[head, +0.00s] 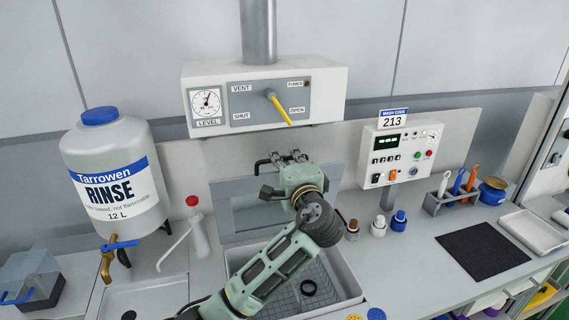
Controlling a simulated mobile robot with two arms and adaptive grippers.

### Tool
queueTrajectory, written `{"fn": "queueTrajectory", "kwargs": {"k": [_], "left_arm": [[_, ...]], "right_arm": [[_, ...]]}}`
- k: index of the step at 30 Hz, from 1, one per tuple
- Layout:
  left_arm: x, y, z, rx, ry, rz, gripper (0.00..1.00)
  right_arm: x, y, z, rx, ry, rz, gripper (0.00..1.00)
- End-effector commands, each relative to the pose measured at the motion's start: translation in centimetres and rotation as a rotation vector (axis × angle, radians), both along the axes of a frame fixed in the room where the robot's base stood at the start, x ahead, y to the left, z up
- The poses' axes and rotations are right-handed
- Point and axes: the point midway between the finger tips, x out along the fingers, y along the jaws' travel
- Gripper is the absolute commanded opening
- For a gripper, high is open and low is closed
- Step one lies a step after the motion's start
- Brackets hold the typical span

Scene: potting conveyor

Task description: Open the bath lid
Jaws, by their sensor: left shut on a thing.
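The bath (348,286) is a white-rimmed basin set in the bench, with a grid floor and a dark ring inside. Its grey lid (225,205) stands raised, nearly upright, at the back of the bath, so the basin shows uncovered. A dark handle (262,164) shows at the lid's top edge. My left gripper (288,158) is at that top edge, shut on the handle; its fingers partly hide the grip. My left arm crosses in front of the lid and basin and hides much of both. My right gripper is not in view.
A rinse jug (110,195) with a tap stands left, near a red-capped bottle (198,230). A vent box (265,95) with a yellow lever hangs above. A control box (400,152), small bottles, a tool holder (445,200) and a black mat (480,250) are right.

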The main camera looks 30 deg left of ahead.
Motion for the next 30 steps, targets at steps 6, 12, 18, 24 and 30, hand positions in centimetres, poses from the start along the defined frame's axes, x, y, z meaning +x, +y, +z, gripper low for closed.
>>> {"fn": "queueTrajectory", "kwargs": {"k": [6,12,18,24,30], "left_arm": [[-1.9,-2.3,-0.8,0.069,-0.06,-0.003,0.0],[-3.7,-4.4,-1.5,0.073,-0.065,-0.003,0.0],[-4.1,-4.8,-1.5,0.076,-0.068,0.0,0.0],[-4.1,-4.7,-1.5,0.076,-0.066,0.0,0.1],[-4.1,-4.7,-1.5,0.076,-0.067,0.0,0.27]], "right_arm": [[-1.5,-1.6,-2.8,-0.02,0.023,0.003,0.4],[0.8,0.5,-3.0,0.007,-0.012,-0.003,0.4],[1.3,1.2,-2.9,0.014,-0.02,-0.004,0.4],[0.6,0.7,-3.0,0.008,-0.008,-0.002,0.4],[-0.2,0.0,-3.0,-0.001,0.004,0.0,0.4]]}}
